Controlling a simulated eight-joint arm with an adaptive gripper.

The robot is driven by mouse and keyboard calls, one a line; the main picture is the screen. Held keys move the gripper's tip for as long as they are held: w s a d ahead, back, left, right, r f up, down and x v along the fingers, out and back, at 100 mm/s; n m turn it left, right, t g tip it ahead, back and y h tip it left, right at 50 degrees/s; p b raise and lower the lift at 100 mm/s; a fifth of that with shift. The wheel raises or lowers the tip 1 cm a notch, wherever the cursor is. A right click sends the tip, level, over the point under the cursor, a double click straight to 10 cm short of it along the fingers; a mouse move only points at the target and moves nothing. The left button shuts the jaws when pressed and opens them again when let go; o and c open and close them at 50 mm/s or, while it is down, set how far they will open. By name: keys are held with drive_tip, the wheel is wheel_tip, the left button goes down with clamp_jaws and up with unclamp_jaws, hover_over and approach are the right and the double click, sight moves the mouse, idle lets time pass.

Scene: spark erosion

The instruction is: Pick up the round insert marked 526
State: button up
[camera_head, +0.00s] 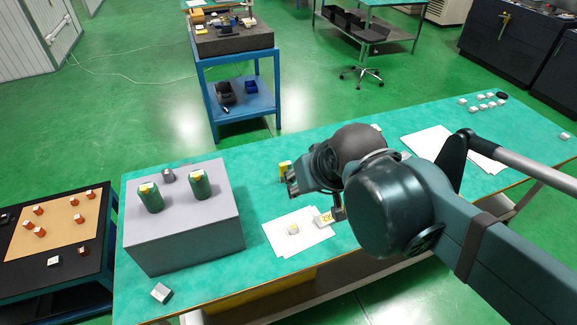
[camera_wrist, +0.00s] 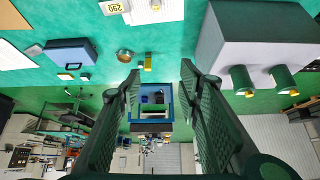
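I can read no 526 on anything in either view. Two upright green round pieces with pale tops stand on a grey block (camera_head: 182,232): a left one (camera_head: 150,197) and a right one (camera_head: 199,184). They show upside down in the wrist view (camera_wrist: 243,82) (camera_wrist: 284,80). A small round brownish piece (camera_wrist: 124,56) lies on the teal table beside an upright yellow piece (camera_wrist: 148,63); the yellow piece is partly visible in the head view (camera_head: 284,168). My gripper (camera_wrist: 160,76) is open and empty, its fingers well apart above the table, right of the grey block in the head view.
White sheets (camera_head: 275,236) bear a small block (camera_head: 293,229) and a tag that looks like 290 (camera_wrist: 112,8). A blue box (camera_wrist: 70,52) shows in the wrist view. A blue-framed bench (camera_head: 232,42) stands behind; a tan-topped stand (camera_head: 60,225) is at left.

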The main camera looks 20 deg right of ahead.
drive_tip(key=w+d+f+m+g+h, duration=0.15)
drive_tip(key=w+m, duration=0.35)
drive_tip(key=w, duration=0.7)
drive_tip(key=w+d+f+m+g, duration=0.25)
drive_tip(key=w+m, duration=0.25)
drive_tip(key=w, duration=0.6)
drive_tip(key=w+d+f+m+g, duration=0.1)
drive_tip(key=w+f+m, duration=0.3)
drive_tip(key=w+f, duration=0.5)
drive_tip(key=w+d+f+m+g+h, duration=0.1)
drive_tip(key=w+f+m, duration=0.4)
drive_tip(key=w+f, duration=0.5)
drive_tip(key=shift+d+f+m+g, duration=0.3)
drive_tip(key=shift+d+f+g, duration=0.4)
drive_tip(key=shift+d+f, duration=1.05)
drive_tip(key=shift+w+a+f+h, duration=0.1)
drive_tip(key=shift+a+f+h, duration=0.15)
drive_tip(key=shift+a+f, duration=0.15)
drive_tip(key=shift+b+x, duration=0.35)
drive_tip(key=shift+x, duration=0.9)
